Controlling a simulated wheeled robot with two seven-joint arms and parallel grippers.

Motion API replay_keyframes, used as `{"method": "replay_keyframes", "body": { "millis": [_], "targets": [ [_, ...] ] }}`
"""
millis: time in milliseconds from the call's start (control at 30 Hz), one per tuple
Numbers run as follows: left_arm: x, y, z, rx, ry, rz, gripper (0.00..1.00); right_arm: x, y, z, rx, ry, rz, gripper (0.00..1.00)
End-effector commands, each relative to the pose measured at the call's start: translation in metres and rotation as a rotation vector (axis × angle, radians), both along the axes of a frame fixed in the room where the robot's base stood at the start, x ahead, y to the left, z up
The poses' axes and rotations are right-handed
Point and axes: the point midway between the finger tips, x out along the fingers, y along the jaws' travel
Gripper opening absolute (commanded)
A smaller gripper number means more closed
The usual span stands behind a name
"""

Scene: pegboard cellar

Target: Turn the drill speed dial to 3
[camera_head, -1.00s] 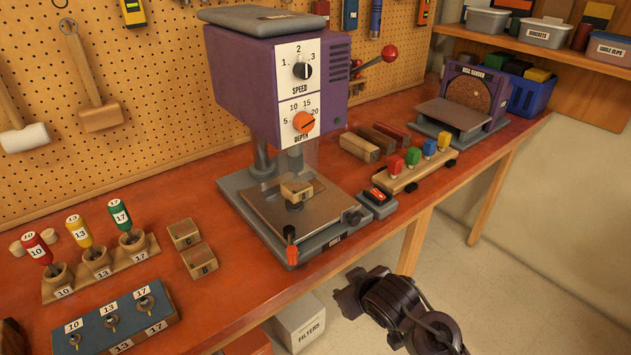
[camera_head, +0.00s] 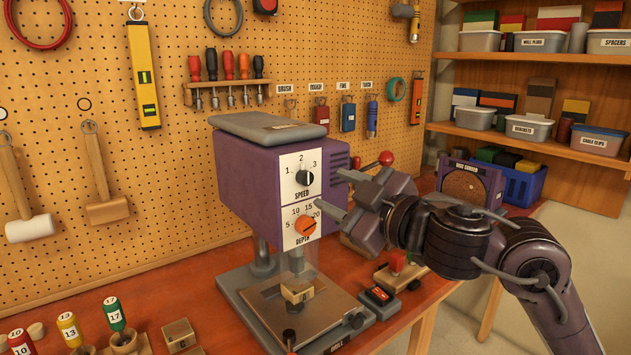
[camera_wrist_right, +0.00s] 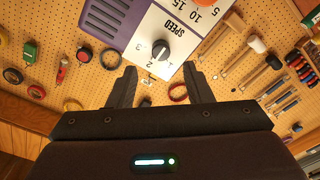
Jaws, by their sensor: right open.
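The purple drill press (camera_head: 245,185) stands on the bench in the head view. Its white speed panel has a black speed dial (camera_head: 304,178) with marks 1, 2 and 3; I cannot tell surely which mark the dial points to. My right gripper (camera_head: 332,194) is open and empty, just right of the panel, its fingers towards the dial but apart from it. In the right wrist view the speed dial (camera_wrist_right: 160,50) lies ahead, between and beyond the open fingertips (camera_wrist_right: 159,72). My left gripper is not in view.
The orange depth dial (camera_head: 305,225) sits just below the speed dial. A red-knobbed lever (camera_head: 386,158) sticks out at the drill's right side, behind my right gripper. The disc sander (camera_head: 470,183) stands farther right. Pegboard tools hang behind.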

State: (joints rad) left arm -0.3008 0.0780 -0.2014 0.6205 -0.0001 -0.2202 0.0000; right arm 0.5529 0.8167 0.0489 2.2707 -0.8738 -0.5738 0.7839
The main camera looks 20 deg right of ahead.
Motion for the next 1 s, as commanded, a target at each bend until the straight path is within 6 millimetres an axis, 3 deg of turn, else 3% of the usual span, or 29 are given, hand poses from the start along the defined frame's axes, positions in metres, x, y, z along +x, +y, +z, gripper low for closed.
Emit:
{"method": "replay_keyframes", "body": {
  "millis": [300,700,1000],
  "targets": [
    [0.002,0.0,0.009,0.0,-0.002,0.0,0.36,0.046,0.018,0.001,0.003,0.001,0.0,0.46],
    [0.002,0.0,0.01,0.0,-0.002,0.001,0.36,0.056,0.022,-0.001,0.0,0.0,-0.001,0.46],
    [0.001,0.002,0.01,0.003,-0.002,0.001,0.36,0.056,0.022,-0.001,0.0,0.001,-0.002,0.09]
  ]
}}
